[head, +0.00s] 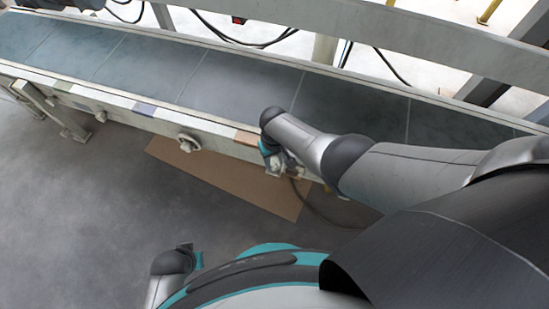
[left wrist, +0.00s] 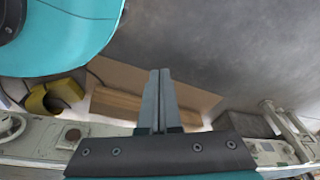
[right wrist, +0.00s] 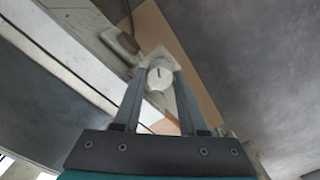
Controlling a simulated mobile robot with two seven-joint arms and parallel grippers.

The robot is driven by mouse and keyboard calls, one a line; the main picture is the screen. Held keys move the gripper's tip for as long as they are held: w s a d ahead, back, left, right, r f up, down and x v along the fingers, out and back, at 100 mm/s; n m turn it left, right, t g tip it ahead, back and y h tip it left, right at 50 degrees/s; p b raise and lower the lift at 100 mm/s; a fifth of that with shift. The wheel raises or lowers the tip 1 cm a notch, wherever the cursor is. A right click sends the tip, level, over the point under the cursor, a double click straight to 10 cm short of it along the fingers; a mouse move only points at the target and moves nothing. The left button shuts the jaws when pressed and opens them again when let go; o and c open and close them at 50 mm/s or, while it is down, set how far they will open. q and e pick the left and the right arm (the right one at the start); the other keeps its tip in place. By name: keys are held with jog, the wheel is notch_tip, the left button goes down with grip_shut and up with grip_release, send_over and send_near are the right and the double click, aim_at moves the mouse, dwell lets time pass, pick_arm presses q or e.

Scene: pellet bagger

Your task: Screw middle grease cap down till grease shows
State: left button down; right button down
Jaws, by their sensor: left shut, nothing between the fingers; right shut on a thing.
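My right gripper (right wrist: 160,80) is shut on a pale round cap (right wrist: 160,74) with a short dark mark on its face. The fingers hold it from both sides at the conveyor's side frame. In the head view my right gripper (head: 277,167) is at the frame, and my arm hides part of it. Another pale round fitting (head: 187,143) sticks out of the frame farther left. My left gripper (left wrist: 160,75) is shut and empty, above the floor and apart from the frame. I cannot make out any grease at the held cap.
The conveyor belt (head: 230,85) runs across behind the frame. A brown sheet (head: 210,172) lies on the floor below. A yellow part (left wrist: 62,93) shows near the frame in the left wrist view. A dark cable runs near my right gripper. The grey floor at left is clear.

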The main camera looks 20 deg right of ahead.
jog(key=m, duration=0.6)
jog(key=shift+m+p, duration=0.3)
jog(key=shift+m, duration=0.9)
pick_arm(q)
jog(key=shift+s+a+f, duration=0.3)
jog(key=shift+s+f, duration=0.1)
jog(key=shift+f, duration=0.15)
jog(key=shift+s+a, duration=0.1)
pick_arm(e)
jog(key=shift+m, duration=0.4)
jog(key=shift+c, duration=2.3)
grip_release()
pick_arm(q)
jog(key=shift+w, duration=0.2)
jog(key=shift+r, duration=0.15)
pick_arm(e)
jog(key=shift+r, duration=0.1)
